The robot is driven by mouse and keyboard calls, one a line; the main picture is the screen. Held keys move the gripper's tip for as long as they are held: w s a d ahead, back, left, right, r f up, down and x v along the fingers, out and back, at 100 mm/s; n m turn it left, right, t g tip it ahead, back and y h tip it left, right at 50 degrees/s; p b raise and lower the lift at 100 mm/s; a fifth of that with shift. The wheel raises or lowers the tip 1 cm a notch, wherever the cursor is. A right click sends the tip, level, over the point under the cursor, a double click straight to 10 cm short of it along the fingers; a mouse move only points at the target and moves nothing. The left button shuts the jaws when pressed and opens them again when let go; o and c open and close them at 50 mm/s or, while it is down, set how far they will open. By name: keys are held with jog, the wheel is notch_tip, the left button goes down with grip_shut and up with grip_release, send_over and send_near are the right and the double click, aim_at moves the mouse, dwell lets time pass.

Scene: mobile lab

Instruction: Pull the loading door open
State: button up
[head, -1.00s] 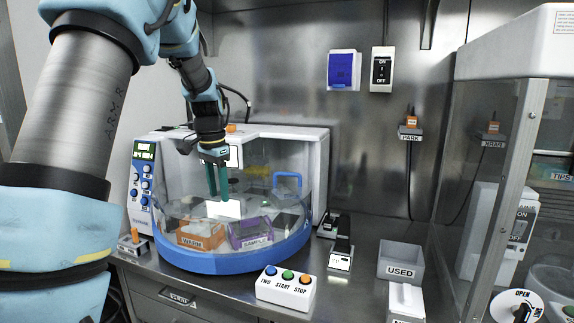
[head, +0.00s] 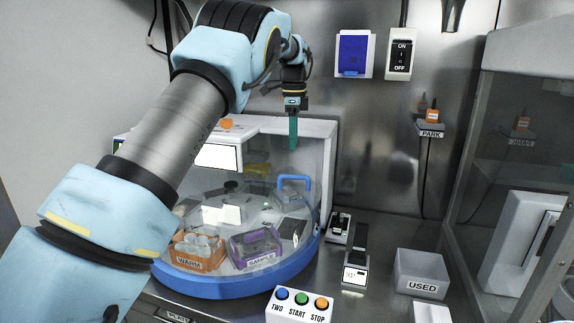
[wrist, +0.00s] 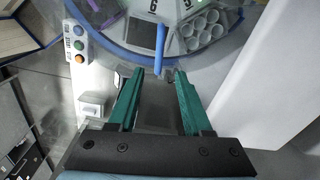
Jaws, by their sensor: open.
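The blue loading-door handle (head: 294,181) is on the right part of the machine's curved clear front (head: 262,170). In the wrist view the handle (wrist: 160,48) is a blue bar just ahead of the gap between my fingertips. My gripper (head: 293,146) points down above the handle, seen nearly edge-on in the head view. In the wrist view my gripper (wrist: 157,74) has its two green fingers apart, with nothing held. Whether the handle's near end lies between the tips or short of them, I cannot tell. The door's edges are hard to make out.
Inside the machine are an orange WARM rack (head: 199,253) and a purple SAMPLE rack (head: 256,246). A three-button box (head: 300,306) stands in front. Small black devices (head: 355,255) and a USED bin (head: 421,272) are on the right. A steel wall is behind.

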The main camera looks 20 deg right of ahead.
notch_tip(320, 180, down, 10)
jog(key=p, duration=0.3)
jog(key=shift+f, duration=0.25)
jog(key=shift+c, duration=0.4)
grip_shut()
dwell(0.9)
